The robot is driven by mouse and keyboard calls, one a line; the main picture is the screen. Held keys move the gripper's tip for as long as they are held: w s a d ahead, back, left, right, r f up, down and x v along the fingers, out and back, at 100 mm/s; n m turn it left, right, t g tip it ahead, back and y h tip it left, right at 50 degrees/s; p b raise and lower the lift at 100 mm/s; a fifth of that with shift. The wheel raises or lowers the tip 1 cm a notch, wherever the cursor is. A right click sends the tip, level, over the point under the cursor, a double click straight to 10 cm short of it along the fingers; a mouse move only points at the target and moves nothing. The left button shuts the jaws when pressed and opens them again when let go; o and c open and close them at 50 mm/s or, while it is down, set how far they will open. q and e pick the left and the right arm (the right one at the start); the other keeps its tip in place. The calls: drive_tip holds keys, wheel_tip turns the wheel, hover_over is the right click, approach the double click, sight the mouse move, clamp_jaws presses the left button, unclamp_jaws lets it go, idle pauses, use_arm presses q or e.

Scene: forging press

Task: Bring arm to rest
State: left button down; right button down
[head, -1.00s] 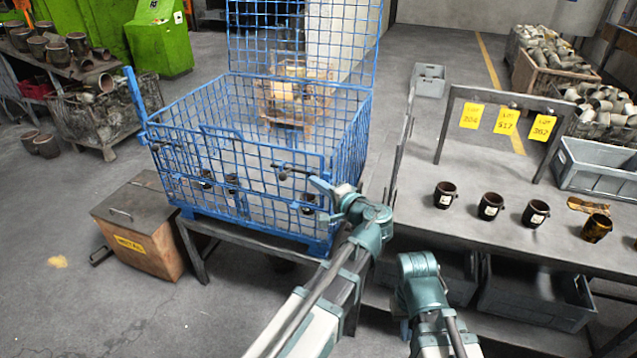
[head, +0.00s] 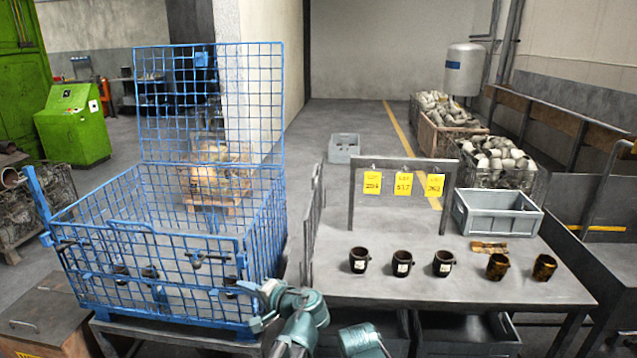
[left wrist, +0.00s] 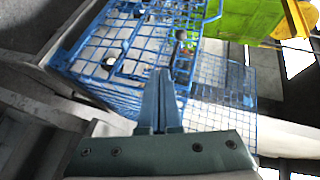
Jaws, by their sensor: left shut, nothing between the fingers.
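My left gripper (head: 246,287) is at the front right corner of the blue wire cage (head: 150,225) in the head view. In the left wrist view its two fingers (left wrist: 160,90) are together with nothing between them, and the cage (left wrist: 110,50) shows beyond them. I cannot tell whether the gripper touches the cage. A teal joint of my other arm (head: 362,342) shows at the bottom edge of the head view. The right gripper's fingers are not visible.
The grey table (head: 440,285) at right holds several dark cups (head: 401,263), a frame with yellow lot tags (head: 404,184) and a grey crate (head: 497,212). A lidded box (head: 45,315) stands at lower left.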

use_arm(q)
drive_tip(key=s+d+f+g+h+p, duration=0.2)
drive_tip(key=s+d+g+h+p, duration=0.2)
drive_tip(key=s+d, duration=0.4)
drive_tip(key=s+d+f+n+g+h+p, duration=0.1)
drive_tip(key=s+d+f+g+h+p, duration=0.2)
drive_tip(key=s+d+h, duration=0.4)
drive_tip(key=s+d+g+p, duration=0.1)
drive_tip(key=s+d+p, duration=0.1)
drive_tip(key=s, duration=0.2)
drive_tip(key=shift+s+f, duration=0.2)
drive_tip(key=shift+s, duration=0.15)
